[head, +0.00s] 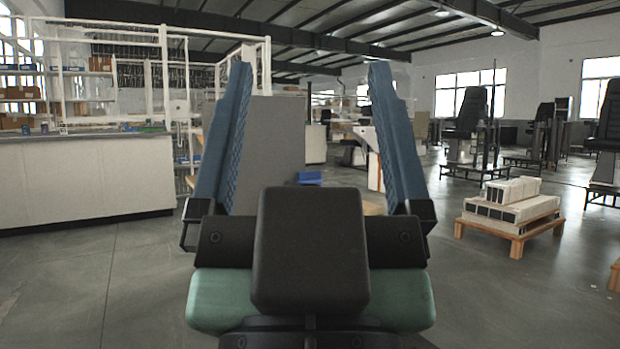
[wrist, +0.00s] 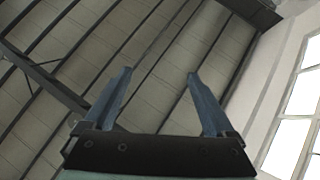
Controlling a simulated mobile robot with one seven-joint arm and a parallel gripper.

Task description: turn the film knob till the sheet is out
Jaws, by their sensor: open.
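My gripper (head: 310,66) fills the middle of the head view, its two blue ridged fingers pointing up and spread wide apart. It is open with nothing between the fingers. In the wrist view my gripper (wrist: 159,73) is also open and empty against the ceiling. I cannot make out a film knob or a sheet in either view. My gripper and arm hide part of the middle of the head view.
A long white counter (head: 85,180) stands at the left with shelving behind it. A grey panel (head: 268,150) stands beyond the fingers. A wooden pallet (head: 517,236) with pale blocks (head: 510,205) is at the right. Black chairs (head: 466,112) stand farther back. Grey floor is clear at front left.

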